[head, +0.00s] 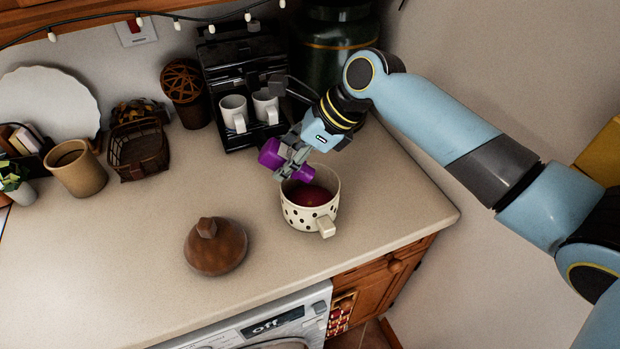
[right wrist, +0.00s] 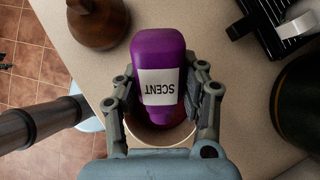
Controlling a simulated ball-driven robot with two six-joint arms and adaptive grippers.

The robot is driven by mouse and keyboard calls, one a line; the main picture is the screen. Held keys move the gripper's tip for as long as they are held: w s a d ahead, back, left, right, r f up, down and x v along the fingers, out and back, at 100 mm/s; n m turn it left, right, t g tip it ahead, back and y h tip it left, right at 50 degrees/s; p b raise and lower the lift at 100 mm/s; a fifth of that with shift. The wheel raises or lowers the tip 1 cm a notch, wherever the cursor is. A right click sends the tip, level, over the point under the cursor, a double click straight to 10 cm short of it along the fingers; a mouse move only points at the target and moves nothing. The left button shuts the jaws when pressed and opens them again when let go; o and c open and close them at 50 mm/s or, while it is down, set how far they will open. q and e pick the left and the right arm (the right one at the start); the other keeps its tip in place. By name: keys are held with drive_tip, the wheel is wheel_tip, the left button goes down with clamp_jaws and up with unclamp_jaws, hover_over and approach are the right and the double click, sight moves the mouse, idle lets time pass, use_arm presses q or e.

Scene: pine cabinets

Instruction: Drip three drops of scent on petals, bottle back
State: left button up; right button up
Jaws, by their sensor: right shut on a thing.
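My right gripper (head: 290,165) is shut on the purple scent bottle (head: 269,154) and holds it over the spotted cream pot (head: 298,218). The bottle is tilted, its narrower end down to the right above the pot's opening. In the right wrist view the bottle (right wrist: 157,46) sits between the two fingers, with a white label reading SCENT. Dark red petals (head: 311,195) lie inside the pot, partly hidden by the bottle and gripper. I cannot make out any drops. My left gripper is not in view.
A brown lidded pot or lid (head: 217,248) stands left of the spotted pot. Behind are a coffee machine (head: 237,65) with two white cups, a dark green jar (head: 335,45) and a wicker basket (head: 138,150). The counter's front left is clear.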

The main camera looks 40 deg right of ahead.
sight(279, 147)
idle(0.5)
drive_tip(key=shift+w+a+f+g+h, duration=0.2)
drive_tip(key=shift+w+g+h, duration=0.1)
drive_tip(key=shift+h, duration=0.1)
drive_tip(key=shift+w+a+f+g+h, duration=0.15)
drive_tip(key=shift+f+g+h, duration=0.2)
drive_tip(key=shift+g+h, duration=0.2)
drive_tip(key=shift+w+a+f+g+h, duration=0.1)
drive_tip(key=shift+f+g+h, duration=0.2)
drive_tip(key=shift+g+h, duration=0.2)
drive_tip(key=shift+s, duration=0.1)
drive_tip(key=shift+s+d, duration=0.1)
drive_tip(key=shift+d, duration=0.05)
drive_tip(key=shift+r, duration=2.55)
